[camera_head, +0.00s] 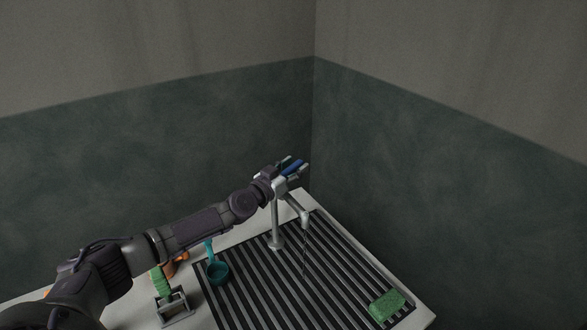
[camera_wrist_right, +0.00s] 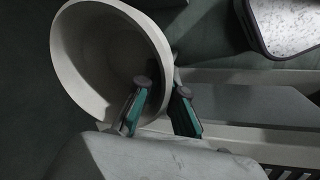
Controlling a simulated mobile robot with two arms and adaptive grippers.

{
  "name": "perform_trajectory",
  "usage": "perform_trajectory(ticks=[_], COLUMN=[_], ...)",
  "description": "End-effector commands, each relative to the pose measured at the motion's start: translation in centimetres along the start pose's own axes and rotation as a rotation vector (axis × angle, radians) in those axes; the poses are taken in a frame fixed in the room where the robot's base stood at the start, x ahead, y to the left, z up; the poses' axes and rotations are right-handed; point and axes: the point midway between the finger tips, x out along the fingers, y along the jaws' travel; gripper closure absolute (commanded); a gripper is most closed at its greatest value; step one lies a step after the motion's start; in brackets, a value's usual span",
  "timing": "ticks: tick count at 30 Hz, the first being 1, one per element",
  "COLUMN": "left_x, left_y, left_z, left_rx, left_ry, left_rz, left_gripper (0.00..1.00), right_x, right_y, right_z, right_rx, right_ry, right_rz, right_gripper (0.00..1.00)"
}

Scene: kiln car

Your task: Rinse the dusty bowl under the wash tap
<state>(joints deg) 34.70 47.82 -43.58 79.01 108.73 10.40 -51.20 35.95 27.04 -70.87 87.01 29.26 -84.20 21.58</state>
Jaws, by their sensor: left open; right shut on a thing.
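The bowl (camera_wrist_right: 72,52), pale grey-white, shows tilted in the right wrist view with its dark inside toward the camera. My right gripper (camera_wrist_right: 163,92) is shut on its rim, one finger inside and one outside. Whether dust lies in the bowl is too dark to tell. The wash tap (camera_head: 277,225) is a grey post with a short spout on the slatted counter in the head view. My left gripper (camera_head: 293,166) is open at the top of the tap; a blue part shows among its fingers. A faint thin line hangs below the spout; I cannot tell if it is water.
On the slatted drain (camera_head: 325,270) lie a green sponge (camera_head: 387,305) and a teal ladle (camera_head: 217,272). A green-handled tool (camera_head: 161,282) and an orange item (camera_head: 178,262) are at its left. Walls stand close behind. A speckled tray (camera_wrist_right: 288,22) shows in the wrist view.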

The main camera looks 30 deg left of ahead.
Motion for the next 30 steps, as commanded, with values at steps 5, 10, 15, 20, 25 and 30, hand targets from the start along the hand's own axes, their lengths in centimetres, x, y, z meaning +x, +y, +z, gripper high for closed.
perform_trajectory(ticks=[5, 10, 15, 20, 25, 30], left_x=[0.1, 0.0, 0.0, 0.0, 0.0, 0.1], left_y=[0.0, 0.0, 0.0, 0.0, 0.0, 0.2], left_z=[0.0, 0.0, 0.0, 0.0, 0.1, 0.6], left_rx=[0.000, 0.000, 0.000, 0.000, 0.000, -0.001], left_ry=[0.000, 0.000, 0.000, 0.000, 0.000, 0.009], left_rz=[0.000, 0.000, 0.000, -0.001, 0.001, 0.041], left_gripper=[0.52, 0.69, 0.97, 1.00, 1.00, 1.00], right_x=[-0.1, -0.1, -0.1, -0.1, 0.1, 2.3], right_y=[0.0, 0.0, 0.0, 0.0, 0.0, -0.6], right_z=[-0.1, -0.1, -0.1, -0.1, -0.1, 0.0], right_rx=[0.000, 0.000, 0.000, 0.000, 0.000, 0.000], right_ry=[0.001, 0.001, 0.001, 0.001, 0.001, 0.001], right_rz=[0.001, 0.001, 0.001, 0.001, 0.001, 0.001], right_gripper=[1.00, 1.00, 1.00, 1.00, 1.00, 1.00])
